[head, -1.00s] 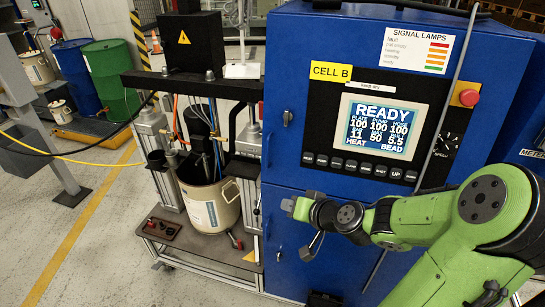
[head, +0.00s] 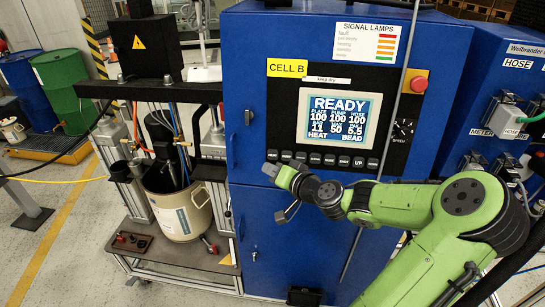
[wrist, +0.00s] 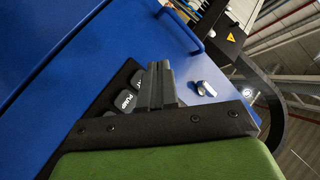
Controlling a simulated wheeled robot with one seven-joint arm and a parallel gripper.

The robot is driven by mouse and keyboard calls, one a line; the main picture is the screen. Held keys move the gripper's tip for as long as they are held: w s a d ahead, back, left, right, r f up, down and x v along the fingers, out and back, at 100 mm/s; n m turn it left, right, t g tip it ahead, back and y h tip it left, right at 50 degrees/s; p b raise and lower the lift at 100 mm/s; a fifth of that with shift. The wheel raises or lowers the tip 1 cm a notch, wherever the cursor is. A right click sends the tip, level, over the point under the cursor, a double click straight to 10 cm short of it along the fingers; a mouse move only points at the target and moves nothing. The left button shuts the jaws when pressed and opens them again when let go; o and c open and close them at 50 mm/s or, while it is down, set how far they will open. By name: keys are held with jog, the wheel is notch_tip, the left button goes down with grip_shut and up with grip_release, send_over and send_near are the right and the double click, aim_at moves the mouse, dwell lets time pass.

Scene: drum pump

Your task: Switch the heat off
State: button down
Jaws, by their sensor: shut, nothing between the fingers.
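The blue cabinet's black control panel (head: 287,140) carries a lit screen (head: 338,120) reading READY, with 100 under plate, pump and hose and the word HEAT at lower left. A row of dark buttons (head: 315,158) runs under the screen; their labels are mostly too small to read in the head view. My gripper (head: 270,170) is shut and empty, just below the row's left end. Contact cannot be told.
A red stop button (head: 418,84) and a speed knob (head: 403,129) sit on the panel's right. A grey cable or rod hangs before the cabinet. The drum pump with its pail (head: 180,212) stands to the left. A second blue cabinet (head: 500,60) stands to the right.

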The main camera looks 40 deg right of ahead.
jog(key=shift+w+d+f, duration=0.2)
jog(key=shift+w+d, duration=0.45)
jog(key=shift+d, duration=0.15)
jog(key=shift+w+d+f, duration=0.2)
jog(key=shift+w+d, duration=0.4)
jog(key=shift+d, duration=0.2)
dwell(0.8)
jog(key=shift+w+d, duration=0.25)
jog(key=shift+d, duration=0.05)
jog(key=shift+w+d+f, duration=0.1)
jog(key=shift+w+d, duration=0.15)
jog(key=shift+d, duration=0.1)
dwell(0.6)
jog(key=shift+s+a, duration=0.55)
jog(key=shift+a, duration=0.15)
jog(key=shift+s+a+r, duration=0.2)
jog(key=shift+s+a, duration=0.3)
jog(key=shift+a, duration=0.15)
jog(key=shift+s+a+r, duration=0.2)
jog(key=shift+s+a, duration=0.25)
jog(key=shift+a, duration=0.2)
jog(key=shift+s+a+r, duration=0.2)
jog(key=shift+s+a, duration=0.3)
jog(key=shift+a, duration=0.15)
